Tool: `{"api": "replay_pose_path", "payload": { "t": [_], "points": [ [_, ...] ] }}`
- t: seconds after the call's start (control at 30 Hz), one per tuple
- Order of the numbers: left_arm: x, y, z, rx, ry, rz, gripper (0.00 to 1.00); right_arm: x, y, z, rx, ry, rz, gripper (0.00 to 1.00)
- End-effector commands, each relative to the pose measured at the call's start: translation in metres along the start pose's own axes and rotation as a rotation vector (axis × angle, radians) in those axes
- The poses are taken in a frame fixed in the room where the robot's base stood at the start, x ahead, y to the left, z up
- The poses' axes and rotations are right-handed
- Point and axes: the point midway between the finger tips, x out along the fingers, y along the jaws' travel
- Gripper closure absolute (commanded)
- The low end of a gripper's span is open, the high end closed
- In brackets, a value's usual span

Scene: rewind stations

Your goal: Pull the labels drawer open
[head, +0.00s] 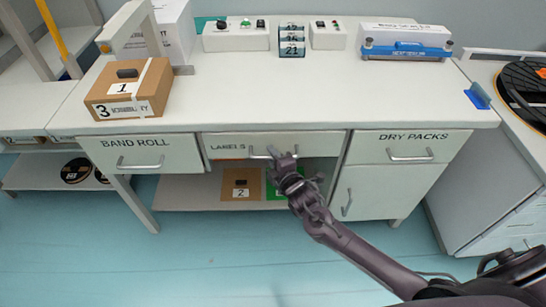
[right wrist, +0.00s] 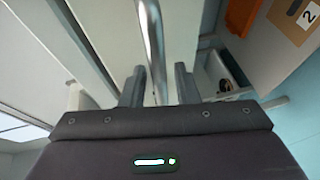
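The labels drawer (head: 228,147) is the white middle drawer under the bench top, marked "LABELS". Its front looks about level with the bench front, with no opening visible above it. Its metal bar handle (head: 259,153) is partly covered by my right gripper (head: 283,153). In the right wrist view, the handle bar (right wrist: 151,35) runs down between the two fingers of my right gripper (right wrist: 159,88). The fingers stand apart, with a visible gap on each side of the bar. My left gripper is not in view.
The band roll drawer (head: 140,154) is to the left, the dry packs drawer (head: 405,147) to the right. A brown box (head: 241,184) stands on the shelf below. A cardboard box (head: 130,90) and small devices (head: 235,36) stand on the bench top. The floor in front is clear.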

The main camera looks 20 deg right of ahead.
Motion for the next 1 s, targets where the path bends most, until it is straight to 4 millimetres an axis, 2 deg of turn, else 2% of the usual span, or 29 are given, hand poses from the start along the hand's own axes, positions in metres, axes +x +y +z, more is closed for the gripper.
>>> {"api": "replay_pose_path", "payload": {
  "t": [0.03,0.2,0.5,0.63,0.73,0.87,1.0],
  "points": [
    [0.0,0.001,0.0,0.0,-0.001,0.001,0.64,0.0,0.0,0.0,0.0,0.0,0.0,0.79],
    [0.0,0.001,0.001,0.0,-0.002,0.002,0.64,0.0,0.0,0.0,0.0,0.0,0.0,1.0],
    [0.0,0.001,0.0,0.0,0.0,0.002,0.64,-0.001,0.0,0.0,0.0,-0.001,-0.001,1.0],
    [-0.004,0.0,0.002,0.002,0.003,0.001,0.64,-0.008,-0.001,-0.003,0.0,0.0,-0.002,1.0],
    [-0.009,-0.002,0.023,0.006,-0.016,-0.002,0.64,-0.021,-0.003,-0.008,0.0,0.0,-0.006,1.0],
    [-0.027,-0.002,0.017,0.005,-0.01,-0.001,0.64,-0.048,-0.006,-0.019,0.002,0.0,-0.01,1.0],
    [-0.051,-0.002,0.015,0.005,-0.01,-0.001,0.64,-0.089,-0.014,-0.037,0.002,0.001,-0.012,1.0]
  ]
}}
